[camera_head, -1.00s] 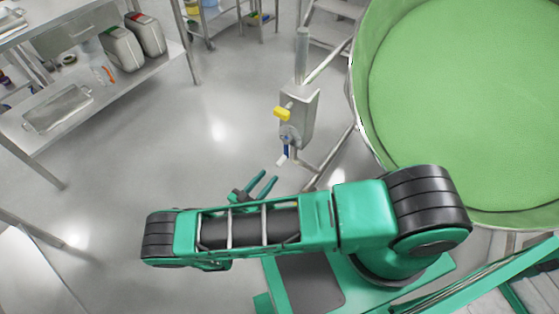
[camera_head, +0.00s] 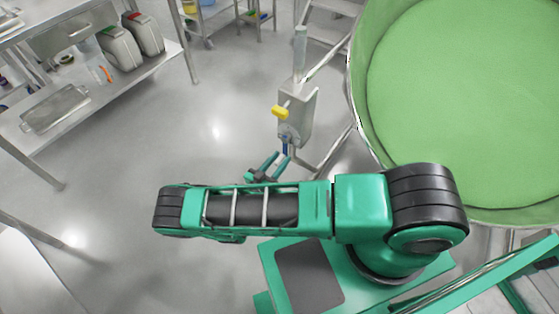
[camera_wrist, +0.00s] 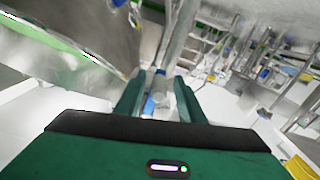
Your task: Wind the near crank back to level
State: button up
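A grey box (camera_head: 298,112) on a post beside the large green vessel carries a yellow handle (camera_head: 280,112) and, below it, a blue crank handle (camera_head: 286,143). I cannot tell from the pictures which of these counts as the near crank. My gripper (camera_head: 281,158) is open just below the box, its fingertips at the blue handle. In the wrist view, the two green fingers of my gripper (camera_wrist: 160,97) stand apart with a blue piece (camera_wrist: 150,105) visible between them. Contact cannot be made out. The handle's lower end is hidden in the head view.
The green-filled vessel (camera_head: 358,95) stands close on the right. Steps (camera_head: 330,30) rise behind the box. A steel shelf (camera_head: 110,90) with containers is at the left. The floor between the shelf and the box is clear.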

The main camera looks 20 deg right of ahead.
grip_shut()
jog(key=shift+s+d+n, duration=0.1)
jog(key=shift+s+n, duration=0.1)
jog(key=shift+n, duration=0.1)
